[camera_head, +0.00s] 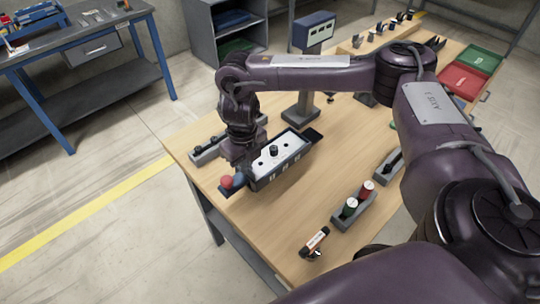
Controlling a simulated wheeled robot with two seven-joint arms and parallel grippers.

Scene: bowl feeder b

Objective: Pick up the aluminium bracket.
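My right arm reaches in from the right across the table, and its gripper (243,162) points down at the table's left part. The gripper is close behind the left end of a dark box with a pale top (282,160). Its fingertips are dark and partly hidden, so I cannot tell whether it is open or holds anything. I cannot clearly pick out the aluminium bracket; it may be hidden by my arm or too small to make out. My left gripper is not in view.
A grey holder (355,211) carries green and red cylinders. Green (479,58) and red (464,80) trays are at the far right.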

